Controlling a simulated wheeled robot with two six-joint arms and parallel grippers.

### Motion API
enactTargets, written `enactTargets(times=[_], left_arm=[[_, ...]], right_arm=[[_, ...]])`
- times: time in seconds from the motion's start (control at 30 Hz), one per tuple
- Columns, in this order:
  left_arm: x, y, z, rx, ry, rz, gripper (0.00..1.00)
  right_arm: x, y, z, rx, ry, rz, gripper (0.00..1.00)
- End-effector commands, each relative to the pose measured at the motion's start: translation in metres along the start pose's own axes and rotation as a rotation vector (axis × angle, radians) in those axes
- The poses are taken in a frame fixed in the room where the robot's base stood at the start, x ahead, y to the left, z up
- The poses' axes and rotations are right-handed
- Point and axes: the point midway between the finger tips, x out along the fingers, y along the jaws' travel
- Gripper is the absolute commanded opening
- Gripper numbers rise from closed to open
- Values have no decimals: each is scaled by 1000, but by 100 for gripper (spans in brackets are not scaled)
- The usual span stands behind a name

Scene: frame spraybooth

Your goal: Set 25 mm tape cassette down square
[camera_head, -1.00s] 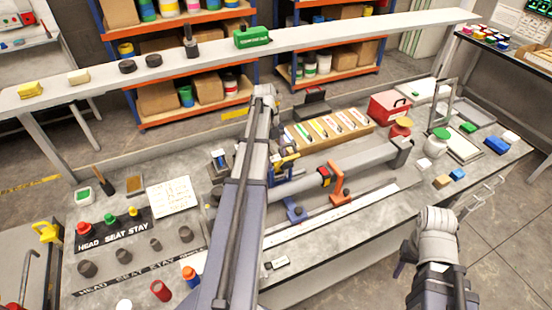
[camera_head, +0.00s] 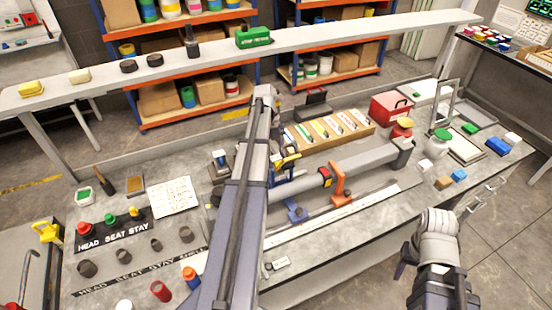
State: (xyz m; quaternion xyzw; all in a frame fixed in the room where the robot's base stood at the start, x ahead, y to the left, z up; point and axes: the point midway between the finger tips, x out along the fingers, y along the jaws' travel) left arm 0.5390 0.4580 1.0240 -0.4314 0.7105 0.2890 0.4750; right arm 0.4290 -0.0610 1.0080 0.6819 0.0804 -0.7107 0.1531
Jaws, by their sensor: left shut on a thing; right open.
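My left arm reaches across the bench and bends down at its far end. Its gripper (camera_head: 281,163) is shut on a small piece, seemingly the tape cassette, beside the left end of the long grey tube. The arm and clutter there mostly hide the jaws and the piece, so I cannot tell whether it is square or touching anything. A wooden rack (camera_head: 372,128) with several coloured, labelled strips lies just beyond. My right gripper (camera_head: 402,262) is open and empty in front of the bench's near edge, far from the rack.
The grey tube (camera_head: 362,164) lies in an orange clamp (camera_head: 339,183) and a blue one (camera_head: 296,212) stands nearby. A red box (camera_head: 390,106) and a green-lidded jar (camera_head: 438,144) stand to the right. A HEAD SEAT STAY board (camera_head: 115,232) lies left.

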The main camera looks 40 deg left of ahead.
Motion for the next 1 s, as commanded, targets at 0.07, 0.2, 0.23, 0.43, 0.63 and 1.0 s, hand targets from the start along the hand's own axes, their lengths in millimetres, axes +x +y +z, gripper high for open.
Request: enactTargets(times=[0.07, 0.2, 0.23, 0.43, 0.63, 1.0], left_arm=[[1, 0, 1, -1, -6, 0, 0], [2, 0, 2, 0, -6, 0, 0], [2, 0, 2, 0, -6, 0, 0], [6, 0, 4, 0, -5, 0, 0], [10, -1, 7, 0, -4, 0, 0], [11, -1, 7, 1, -3, 0, 0]], right_arm=[[1, 0, 0, 0, 0, 0, 50], [2, 0, 0, 0, 0, 0, 50], [2, 0, 0, 0, 0, 0, 50], [7, -1, 0, 0, 0, 0, 50], [11, -1, -1, 0, 0, 0, 50], [12, -1, -1, 0, 0, 0, 50]])
